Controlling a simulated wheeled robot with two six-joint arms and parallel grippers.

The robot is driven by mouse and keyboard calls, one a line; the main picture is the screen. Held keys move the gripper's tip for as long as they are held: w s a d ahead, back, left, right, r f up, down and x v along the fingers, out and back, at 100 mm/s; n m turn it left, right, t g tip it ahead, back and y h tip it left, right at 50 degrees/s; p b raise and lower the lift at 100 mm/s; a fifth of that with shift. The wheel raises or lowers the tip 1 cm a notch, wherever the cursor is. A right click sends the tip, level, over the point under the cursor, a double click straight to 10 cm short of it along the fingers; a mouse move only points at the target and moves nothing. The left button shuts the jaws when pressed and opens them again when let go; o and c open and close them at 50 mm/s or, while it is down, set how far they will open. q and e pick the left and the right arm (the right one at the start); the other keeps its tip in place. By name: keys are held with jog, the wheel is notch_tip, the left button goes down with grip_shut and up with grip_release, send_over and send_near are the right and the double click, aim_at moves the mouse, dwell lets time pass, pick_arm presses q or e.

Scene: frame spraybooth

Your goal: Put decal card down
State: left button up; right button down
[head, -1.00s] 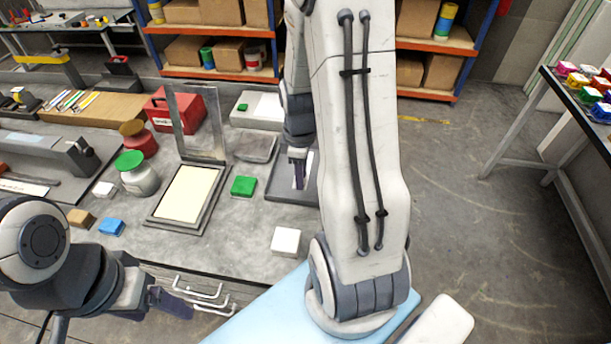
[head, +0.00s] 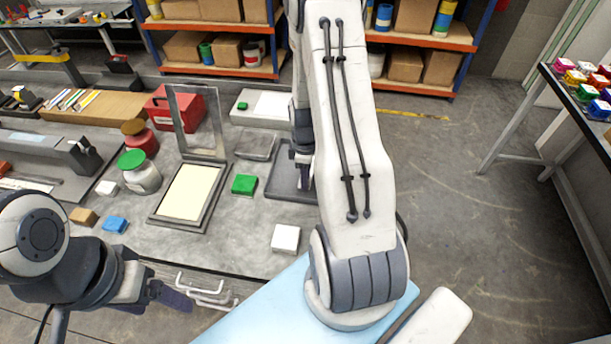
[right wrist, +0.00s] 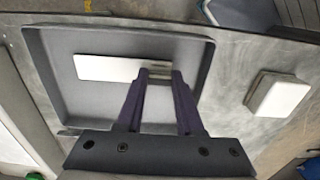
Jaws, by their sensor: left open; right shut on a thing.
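The decal card (right wrist: 105,68) is a pale flat strip in the right wrist view, over the floor of a shallow grey tray (right wrist: 40,55). My right gripper (right wrist: 158,75) is shut on its right end. I cannot tell whether the card touches the tray floor. In the head view the dark tray (head: 279,184) is on the bench, with my right gripper (head: 303,178) over its right part. My right arm hides part of that gripper, and the card does not show clearly there. My left gripper (head: 178,299) is open and empty, low at the bench's front edge.
A green block (head: 244,184), a white block (head: 285,238) and a hinged frame (head: 185,195) stand near the tray. Jars (head: 140,175), a red box (head: 175,108) and a blue block (head: 115,224) are further left. Bare bench lies between the frame and the white block.

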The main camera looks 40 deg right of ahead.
jog(key=shift+f, duration=0.2)
jog(key=c, duration=0.5)
grip_release()
jog(key=shift+c, duration=0.2)
jog(key=shift+r, duration=0.15)
jog(key=shift+r, duration=0.25)
notch_tip(320, 180, up, 12)
jog(key=b, duration=0.1)
